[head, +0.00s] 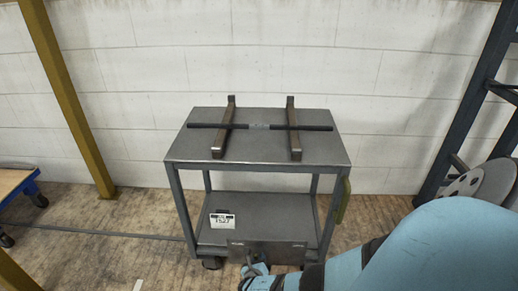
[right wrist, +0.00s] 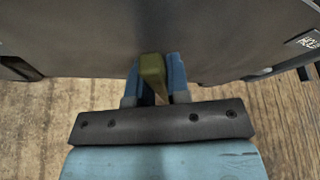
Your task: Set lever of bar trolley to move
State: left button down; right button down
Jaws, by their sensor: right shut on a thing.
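The bar trolley (head: 190,150) is a grey metal cart with a flat top and a lower shelf, standing before the wall. An olive-green lever (right wrist: 152,70) shows in the right wrist view at the edge of a dark plate (right wrist: 100,40). My right gripper (right wrist: 155,82) is shut on the lever, with a blue finger on each side of it. In the head view my right gripper (head: 255,270) is low at the trolley's front, and the lever is hard to make out there. The lever's marked positions cannot be read. My left gripper is not in view.
A dark bar (head: 200,125) lies across two supports (head: 220,145) on the trolley top. A sign reading 1527 (head: 222,221) is on the lower shelf. A yellow post (head: 72,100) stands left, a dark frame (head: 470,105) right. Wooden floor is open left of the trolley.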

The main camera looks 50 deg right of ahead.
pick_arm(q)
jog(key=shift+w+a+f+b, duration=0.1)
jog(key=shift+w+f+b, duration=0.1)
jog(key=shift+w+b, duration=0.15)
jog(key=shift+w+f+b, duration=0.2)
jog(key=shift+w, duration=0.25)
pick_arm(e)
jog(key=shift+w+a+f+n+g+h, duration=0.3)
jog(key=shift+w+f+n+h, duration=0.2)
jog(key=shift+n, duration=0.4)
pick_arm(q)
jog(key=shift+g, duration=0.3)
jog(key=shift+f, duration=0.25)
pick_arm(e)
jog(key=c, duration=1.1)
grip_release()
jog(key=shift+a, duration=0.1)
